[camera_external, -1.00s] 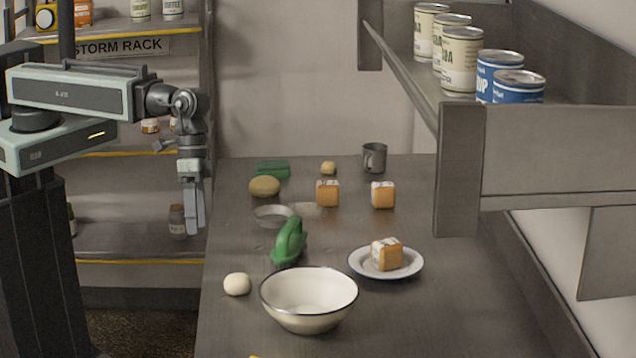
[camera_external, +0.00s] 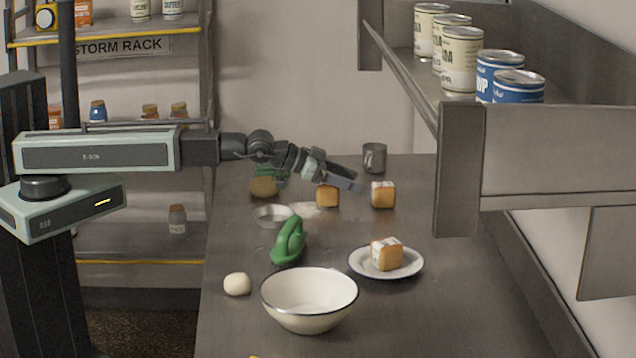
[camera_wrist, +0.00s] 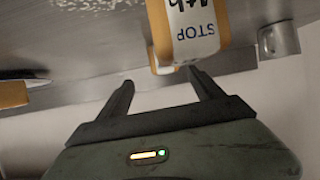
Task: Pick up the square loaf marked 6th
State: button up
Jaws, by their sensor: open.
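Three square loaves with orange-brown sides and white wrapping show: one by the flour patch (camera_external: 327,197), one to its right (camera_external: 382,195), and one on a white plate (camera_external: 387,255). In the wrist view the near loaf (camera_wrist: 193,30) reads "STOP" and "4th", upside down. Part of another loaf (camera_wrist: 151,56) shows behind it, its mark hidden. I can read no "6th" mark. My gripper (camera_external: 352,184) is over the back of the counter, just above the left loaf. In the wrist view my gripper (camera_wrist: 163,88) is open and empty, its fingers apart below the loaf in the picture.
A grey mug (camera_external: 374,158) stands behind the loaves. A shelf (camera_external: 540,150) with cans overhangs the right side.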

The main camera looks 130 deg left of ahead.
aim_at(373, 184)
jog(key=shift+s+a+y, duration=0.15)
jog(key=shift+a+y, duration=0.15)
jog(key=shift+a, duration=0.15)
jog(key=b+x, duration=0.2)
jog(key=x, duration=0.6)
jog(key=shift+b, duration=0.4)
jog(key=shift+s+d+r, duration=0.1)
jog(key=shift+d, duration=0.05)
jog(key=shift+c, duration=0.3)
jog(key=c, duration=1.4)
jog(key=shift+r, duration=0.1)
notch_tip(373, 184, up, 10)
jog(key=p, duration=1)
